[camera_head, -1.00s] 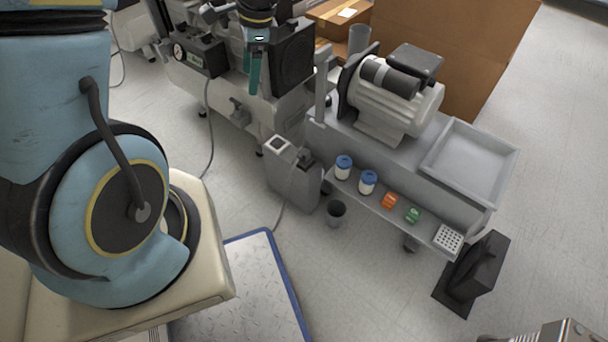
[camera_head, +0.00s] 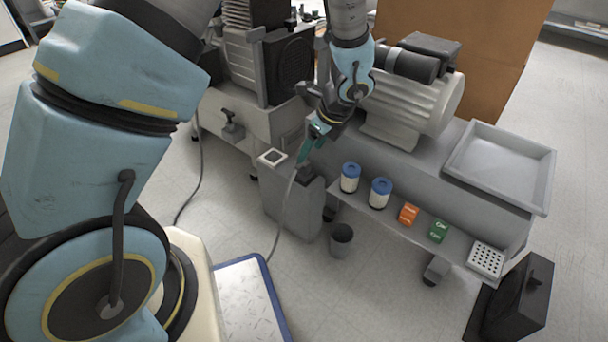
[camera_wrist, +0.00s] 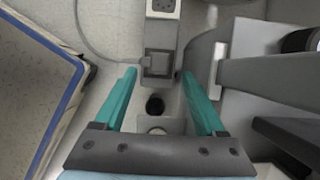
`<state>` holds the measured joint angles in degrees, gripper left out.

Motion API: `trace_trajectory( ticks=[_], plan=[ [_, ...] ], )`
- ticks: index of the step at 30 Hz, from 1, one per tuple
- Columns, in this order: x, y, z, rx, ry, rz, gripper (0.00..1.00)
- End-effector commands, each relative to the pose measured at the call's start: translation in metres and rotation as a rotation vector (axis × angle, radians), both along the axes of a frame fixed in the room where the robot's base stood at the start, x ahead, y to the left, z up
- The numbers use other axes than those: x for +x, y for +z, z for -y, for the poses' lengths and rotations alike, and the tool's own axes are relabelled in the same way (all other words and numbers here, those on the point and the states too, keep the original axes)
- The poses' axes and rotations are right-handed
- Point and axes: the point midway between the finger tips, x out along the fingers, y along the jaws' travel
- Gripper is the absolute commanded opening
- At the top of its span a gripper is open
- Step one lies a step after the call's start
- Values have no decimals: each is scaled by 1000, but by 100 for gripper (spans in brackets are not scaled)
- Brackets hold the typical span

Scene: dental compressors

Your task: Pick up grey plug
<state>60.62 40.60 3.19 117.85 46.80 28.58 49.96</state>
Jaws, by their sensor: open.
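In the wrist view the plug (camera_wrist: 160,63) shows between and just beyond my fingertips, with the socket (camera_wrist: 163,8) farther up. My gripper (camera_head: 311,142) has teal fingers and hangs above the plug, pointing down. In the wrist view my gripper (camera_wrist: 158,75) is open and empty, its fingers on either side of the plug's line. Contact is not visible.
The grey bench (camera_head: 400,165) with a motor (camera_head: 410,105) stands close on the right. Its low shelf holds blue-lidded jars (camera_head: 350,178), an orange box (camera_head: 408,214) and a green box (camera_head: 438,231). A dark cup (camera_head: 341,238) is on the floor. A cable (camera_head: 284,222) runs down the unit.

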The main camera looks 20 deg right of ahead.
Motion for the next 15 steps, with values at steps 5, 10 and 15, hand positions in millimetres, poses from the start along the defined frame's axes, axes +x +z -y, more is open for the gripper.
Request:
trace_trajectory(
  ticks=[5, 10, 15],
  plan=[
    [7, -21, -4, 0, 0, 0, 72],
    [10, -34, -6, 0, 1, 0, 72],
    [17, -58, -11, 1, 3, 0, 72]
  ],
)
